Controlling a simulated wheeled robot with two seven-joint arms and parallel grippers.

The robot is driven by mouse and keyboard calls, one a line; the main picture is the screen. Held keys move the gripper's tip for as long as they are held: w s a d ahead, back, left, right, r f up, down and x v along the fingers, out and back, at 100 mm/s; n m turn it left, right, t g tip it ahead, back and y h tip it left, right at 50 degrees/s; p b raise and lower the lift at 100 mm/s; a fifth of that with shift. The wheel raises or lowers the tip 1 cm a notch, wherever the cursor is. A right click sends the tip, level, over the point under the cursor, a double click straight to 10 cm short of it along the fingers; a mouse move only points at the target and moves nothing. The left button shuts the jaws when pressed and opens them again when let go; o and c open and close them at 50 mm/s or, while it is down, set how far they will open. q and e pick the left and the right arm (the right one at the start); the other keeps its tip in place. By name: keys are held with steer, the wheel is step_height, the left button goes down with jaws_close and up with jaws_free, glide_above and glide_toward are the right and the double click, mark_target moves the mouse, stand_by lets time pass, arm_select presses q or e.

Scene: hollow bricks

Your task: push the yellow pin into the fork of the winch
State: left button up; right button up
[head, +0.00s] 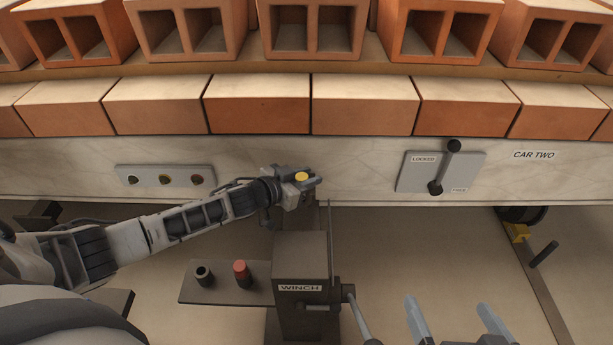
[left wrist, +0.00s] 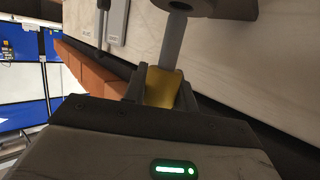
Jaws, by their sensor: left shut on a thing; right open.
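My left gripper (head: 308,180) is shut on the yellow pin (head: 302,176), whose yellow head shows between the fingers above the winch (head: 301,260). In the left wrist view the yellow head (left wrist: 161,86) sits between my left fingers, and a grey shaft runs up from it to a dark rounded part (left wrist: 205,8). I cannot tell whether the shaft is in that part or only in front of it. The fork is not clearly seen; thin uprights stand behind the winch label, partly below my gripper. My right gripper (head: 451,312) is open and empty at the lower right.
A side shelf left of the winch holds a red-topped pin (head: 241,272) and a dark hollow socket (head: 203,275). A crank handle (head: 358,315) sticks out right of the winch. Behind are a lever plate (head: 415,172), a panel with buttons (head: 166,179), and the brick-laden car (head: 360,155).

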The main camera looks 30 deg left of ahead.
arm_select(q)
steer(key=shift+f+b, duration=1.8)
steer(key=shift+f, duration=0.3)
arm_select(e)
steer(key=shift+s+f, duration=0.15)
steer(key=shift+f, duration=1.7)
arm_select(q)
steer(key=shift+f+b, duration=0.3)
steer(key=shift+f, duration=0.05)
arm_select(e)
steer(key=shift+f, duration=0.25)
arm_select(q)
steer(key=shift+f, duration=0.1)
steer(key=shift+r+p, duration=1.6)
steer(key=shift+p, duration=0.3)
steer(key=shift+r+p, duration=0.9)
arm_select(e)
step_height(320, 180, up, 5)
steer(key=shift+r, duration=0.15)
arm_select(q)
steer(key=shift+p, duration=0.45)
arm_select(e)
steer(key=shift+r, duration=0.5)
